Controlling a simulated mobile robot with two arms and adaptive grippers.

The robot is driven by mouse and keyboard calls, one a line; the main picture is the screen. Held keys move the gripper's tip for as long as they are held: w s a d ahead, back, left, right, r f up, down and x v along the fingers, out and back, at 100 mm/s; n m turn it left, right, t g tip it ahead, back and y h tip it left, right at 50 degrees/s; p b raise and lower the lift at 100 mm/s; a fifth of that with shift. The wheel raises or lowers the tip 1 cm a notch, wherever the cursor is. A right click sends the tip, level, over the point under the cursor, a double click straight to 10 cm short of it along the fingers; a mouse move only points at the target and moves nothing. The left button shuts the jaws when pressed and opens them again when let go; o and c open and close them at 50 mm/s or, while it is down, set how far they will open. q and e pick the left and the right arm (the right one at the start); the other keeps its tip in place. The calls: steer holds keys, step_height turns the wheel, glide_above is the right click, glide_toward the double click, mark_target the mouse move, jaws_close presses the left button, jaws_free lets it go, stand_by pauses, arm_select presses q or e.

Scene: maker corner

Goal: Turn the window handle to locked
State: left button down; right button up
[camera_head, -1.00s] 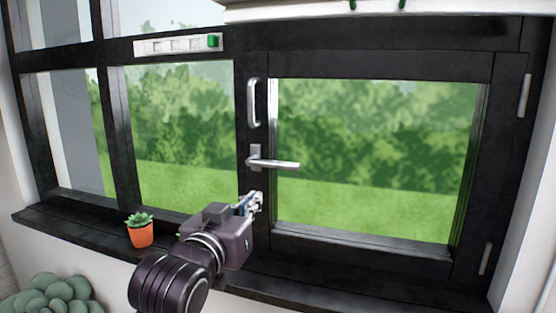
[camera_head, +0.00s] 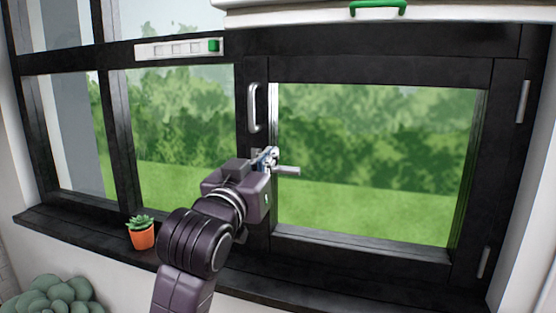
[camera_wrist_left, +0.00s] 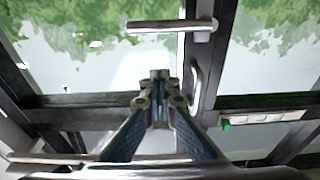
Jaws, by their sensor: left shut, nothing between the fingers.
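The window handle (camera_head: 287,171) is a silver lever on the dark frame. Its free end points right, about horizontal, and my left gripper hides its pivot end in the head view. In the left wrist view the lever (camera_wrist_left: 165,27) lies across the top, beyond the fingertips. My left gripper (camera_head: 271,156) is shut and empty, in front of the lever's pivot end. The shut fingertips also show in the left wrist view (camera_wrist_left: 160,78). My right gripper is not in view.
A silver pull handle (camera_head: 253,107) is fixed above the lever. A white strip with a green slider (camera_head: 213,46) is at upper left. An orange potted succulent (camera_head: 142,234) stands on the dark sill. A green handle (camera_head: 378,8) shows at the top.

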arm_select(q)
steer(key=p+x, duration=0.3)
steer(key=x, duration=0.4)
steer(key=f, duration=0.2)
steer(key=s+f, duration=0.1)
steer(key=f, duration=0.1)
steer(key=shift+s+a, duration=0.15)
